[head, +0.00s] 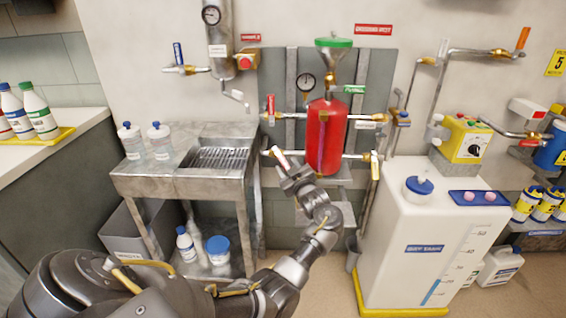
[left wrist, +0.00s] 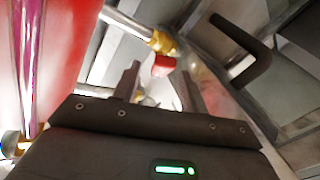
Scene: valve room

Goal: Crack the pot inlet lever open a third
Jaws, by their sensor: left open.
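The red pot (head: 326,137) stands upright in the middle, with valves and small levers around it; their labels are too small to read. A lever with a red and white handle (head: 281,159) sits on the pipe at its lower left. My left gripper (head: 291,177) is open just below that lever, its fingers pointing up at it. In the left wrist view, my open fingers (left wrist: 158,88) are near a brass fitting (left wrist: 162,43) with a red part (left wrist: 162,66). A pale piece shows between the fingers; I cannot tell if they touch it. My right gripper is out of view.
A red-handled lever (head: 271,104) and a green lever (head: 354,89) sit higher beside the pot. A steel sink table (head: 180,184) stands to the left. A white tank (head: 425,235) stands close on the right. Pipes crowd the space around my gripper.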

